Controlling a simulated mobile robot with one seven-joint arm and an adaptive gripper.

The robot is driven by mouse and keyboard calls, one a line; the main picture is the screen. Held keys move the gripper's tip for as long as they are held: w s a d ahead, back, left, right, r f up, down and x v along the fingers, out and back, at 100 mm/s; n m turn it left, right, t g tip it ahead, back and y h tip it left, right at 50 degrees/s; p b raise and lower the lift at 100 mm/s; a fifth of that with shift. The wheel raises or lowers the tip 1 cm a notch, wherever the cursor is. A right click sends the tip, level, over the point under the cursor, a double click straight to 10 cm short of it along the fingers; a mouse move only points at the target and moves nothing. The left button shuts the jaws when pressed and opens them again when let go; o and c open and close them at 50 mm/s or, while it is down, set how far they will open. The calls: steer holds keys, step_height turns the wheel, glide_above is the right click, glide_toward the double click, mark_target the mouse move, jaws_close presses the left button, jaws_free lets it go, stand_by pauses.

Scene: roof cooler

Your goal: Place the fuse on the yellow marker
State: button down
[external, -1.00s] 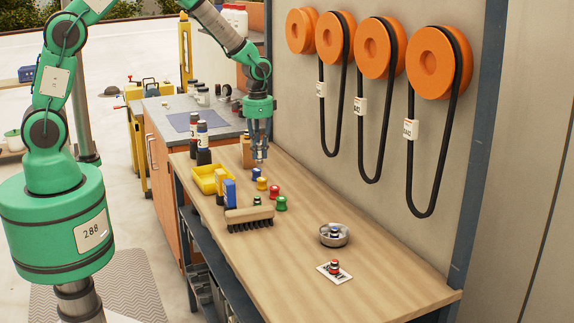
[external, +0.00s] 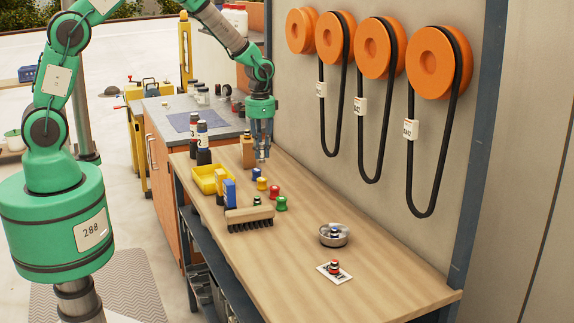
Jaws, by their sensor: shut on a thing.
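My gripper (external: 262,155) hangs fingers-down over the far part of the wooden bench, beside a wooden block. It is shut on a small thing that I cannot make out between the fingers. The yellow marker (external: 262,184) is a small round piece on the bench, below the gripper in the picture and apart from it. Blue (external: 256,173), red (external: 275,192) and green (external: 281,204) pieces of similar shape stand around it. I cannot clearly identify the fuse at this size.
A brush (external: 249,217), a yellow tray (external: 207,181) and a blue box (external: 229,193) lie left of the coloured pieces. A metal dish (external: 345,240) and a white card (external: 344,278) lie nearer. Belts (external: 410,150) hang on the wall. The bench's near part is clear.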

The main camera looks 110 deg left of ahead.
mark_target(262, 162)
steer(key=shift+f, duration=1.15)
steer(key=shift+f, duration=0.1)
steer(key=shift+f, duration=1.75)
steer(key=shift+f+b, duration=0.15)
steer(key=shift+b, duration=0.15)
steer(key=c, duration=1.6)
jaws_free()
step_height(262, 162, up, 12)
steer(key=shift+r+p, duration=0.15)
steer(key=shift+p, duration=0.4)
